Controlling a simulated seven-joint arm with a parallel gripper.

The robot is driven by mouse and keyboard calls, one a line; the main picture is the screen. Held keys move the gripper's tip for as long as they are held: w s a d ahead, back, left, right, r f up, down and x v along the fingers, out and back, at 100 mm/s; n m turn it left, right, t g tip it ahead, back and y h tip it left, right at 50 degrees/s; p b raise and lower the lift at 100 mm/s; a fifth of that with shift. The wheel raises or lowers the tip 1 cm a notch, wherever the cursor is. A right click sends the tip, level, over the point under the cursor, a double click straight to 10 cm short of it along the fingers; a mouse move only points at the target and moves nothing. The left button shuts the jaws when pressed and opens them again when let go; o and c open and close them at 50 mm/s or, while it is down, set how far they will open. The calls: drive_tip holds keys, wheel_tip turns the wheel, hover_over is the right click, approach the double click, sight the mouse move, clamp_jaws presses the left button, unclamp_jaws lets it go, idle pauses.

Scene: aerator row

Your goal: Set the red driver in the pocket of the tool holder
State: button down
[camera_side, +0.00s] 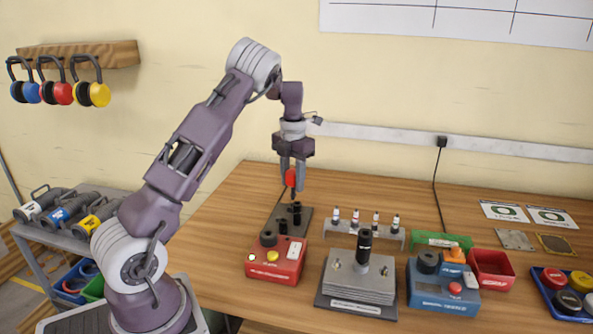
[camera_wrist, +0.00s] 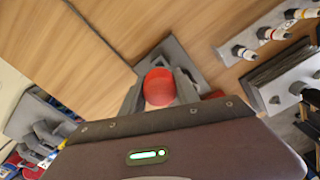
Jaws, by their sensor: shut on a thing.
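The red driver (camera_side: 291,178) is upright between the fingers of my gripper (camera_side: 292,186), with its dark shaft pointing down. My gripper is shut on its red handle. In the wrist view the round red top of the driver (camera_wrist: 159,85) shows between the two grey fingers of my gripper (camera_wrist: 160,95). A dark grey plate with black upright sockets, seemingly the tool holder (camera_side: 306,218), lies on the table just below. The driver's tip is close above the sockets in the side view. I cannot tell whether it touches or enters one. The plate also shows in the wrist view (camera_wrist: 178,58), partly hidden by the driver and fingers.
A red box (camera_side: 275,265) stands in front of the plate. A rack with several small bottles (camera_side: 335,227), a grey stacked block (camera_side: 358,280) and a blue box (camera_side: 440,290) stand to the right. The table left of the plate is clear.

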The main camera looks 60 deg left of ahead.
sight(293, 171)
drive_tip(key=shift+f, duration=0.65)
drive_tip(key=shift+f, duration=0.45)
idle(0.5)
drive_tip(key=shift+f, duration=0.5)
drive_tip(key=shift+f, duration=0.1)
drive_tip(key=c, duration=0.8)
unclamp_jaws()
wheel_tip(293, 171, up, 7)
